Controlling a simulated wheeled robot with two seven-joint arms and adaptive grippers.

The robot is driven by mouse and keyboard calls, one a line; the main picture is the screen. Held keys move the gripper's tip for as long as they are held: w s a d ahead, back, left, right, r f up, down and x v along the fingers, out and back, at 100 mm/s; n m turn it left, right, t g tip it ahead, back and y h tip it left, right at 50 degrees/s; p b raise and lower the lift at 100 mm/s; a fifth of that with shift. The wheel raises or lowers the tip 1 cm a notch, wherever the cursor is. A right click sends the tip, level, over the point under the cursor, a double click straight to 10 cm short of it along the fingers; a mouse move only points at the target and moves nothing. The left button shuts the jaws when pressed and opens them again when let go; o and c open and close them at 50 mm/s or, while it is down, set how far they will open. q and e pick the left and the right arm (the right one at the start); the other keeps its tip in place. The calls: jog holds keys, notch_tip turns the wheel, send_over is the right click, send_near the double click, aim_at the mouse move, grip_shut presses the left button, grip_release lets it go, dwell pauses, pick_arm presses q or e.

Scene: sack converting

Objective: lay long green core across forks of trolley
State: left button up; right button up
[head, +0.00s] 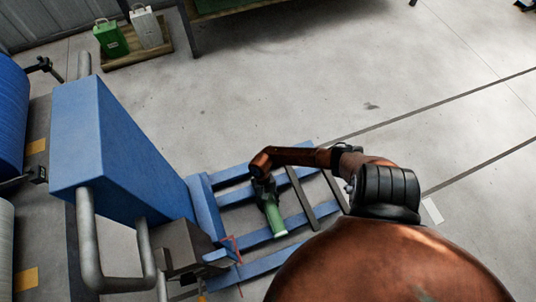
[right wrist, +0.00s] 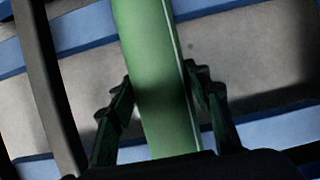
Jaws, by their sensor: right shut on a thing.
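The long green core (head: 272,213) is in my right gripper (head: 264,187), over the blue forks of the trolley (head: 270,234). In the right wrist view the core (right wrist: 155,70) runs between the two dark fingers of my right gripper (right wrist: 158,95), which is shut on it. Blue fork bars and grey floor show beneath the core in that view. I cannot tell whether the core touches the forks. In the head view the core looks short, partly hidden by the gripper. My left gripper is not in view.
The trolley's tall blue body (head: 125,150) with grey handle bars (head: 90,240) stands at the left. Dark crossbars (head: 300,197) lie over the forks. A pallet (head: 140,50) with green and white canisters stands at the back left. Open floor (head: 400,80) lies beyond the forks.

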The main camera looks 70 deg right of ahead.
jog(key=shift+f, duration=0.15)
jog(key=o, duration=1.6)
jog(key=shift+o, duration=0.2)
jog(key=v, duration=1.2)
